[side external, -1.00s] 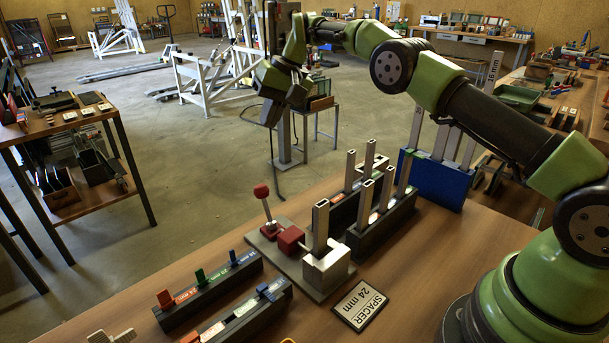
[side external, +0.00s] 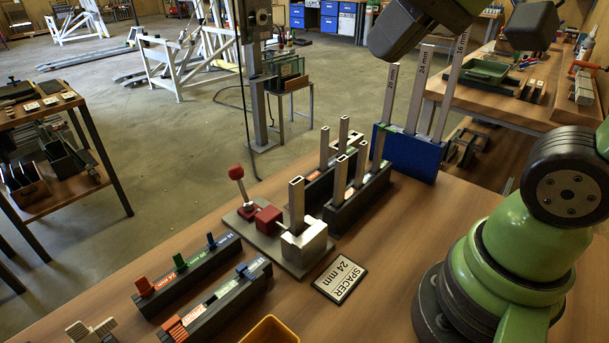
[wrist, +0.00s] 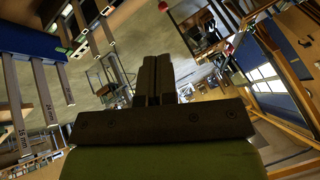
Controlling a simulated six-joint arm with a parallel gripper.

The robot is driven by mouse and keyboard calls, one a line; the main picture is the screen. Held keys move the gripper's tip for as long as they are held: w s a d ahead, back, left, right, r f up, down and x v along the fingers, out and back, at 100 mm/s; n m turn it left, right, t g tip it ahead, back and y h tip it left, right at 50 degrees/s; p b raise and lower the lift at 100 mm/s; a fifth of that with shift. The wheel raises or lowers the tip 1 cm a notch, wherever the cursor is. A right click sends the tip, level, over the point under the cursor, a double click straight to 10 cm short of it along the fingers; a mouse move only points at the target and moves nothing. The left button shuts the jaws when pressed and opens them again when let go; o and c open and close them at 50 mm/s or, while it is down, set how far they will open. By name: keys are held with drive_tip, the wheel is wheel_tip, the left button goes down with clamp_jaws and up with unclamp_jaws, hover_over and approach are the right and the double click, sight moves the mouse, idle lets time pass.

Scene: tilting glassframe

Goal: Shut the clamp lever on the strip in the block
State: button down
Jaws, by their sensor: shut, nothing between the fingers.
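The metal block (side external: 304,246) sits on a grey base plate on the wooden table in the side view. A metal strip (side external: 297,205) stands upright in it. Left of the block is the red clamp body (side external: 267,220). The clamp lever, with its red knob (side external: 236,172), stands up, leaning slightly left, away from the strip. My gripper (wrist: 153,80) shows in the wrist view with its two dark fingers together and nothing between them. In the side view my gripper is high at the top, up and right of the clamp, partly cut off.
Dark racks with several upright strips (side external: 340,172) stand just behind the block. A blue holder (side external: 409,154) with tall marked strips is further back right. A spacer label plate (side external: 340,277) lies in front. Slotted racks (side external: 188,272) lie front left.

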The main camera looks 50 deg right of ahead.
drive_tip(key=s+f, duration=0.3)
drive_tip(key=s, duration=0.2)
drive_tip(key=w+d+f+m+g, duration=0.1)
drive_tip(key=w+d+f, duration=0.1)
drive_tip(key=w, duration=0.7)
drive_tip(key=w+d+f+m+g, duration=0.1)
drive_tip(key=w+f+g, duration=0.1)
drive_tip(key=w, duration=0.7)
drive_tip(key=m+g+y, duration=0.1)
approach(241, 186)
drive_tip(key=s+d+f, duration=0.1)
drive_tip(key=d+f, duration=0.3)
drive_tip(key=f, duration=0.1)
drive_tip(key=w+a, duration=0.2)
drive_tip(key=a, duration=0.1)
drive_tip(key=shift+w+a+f, duration=0.15)
drive_tip(key=shift+w+a, duration=0.05)
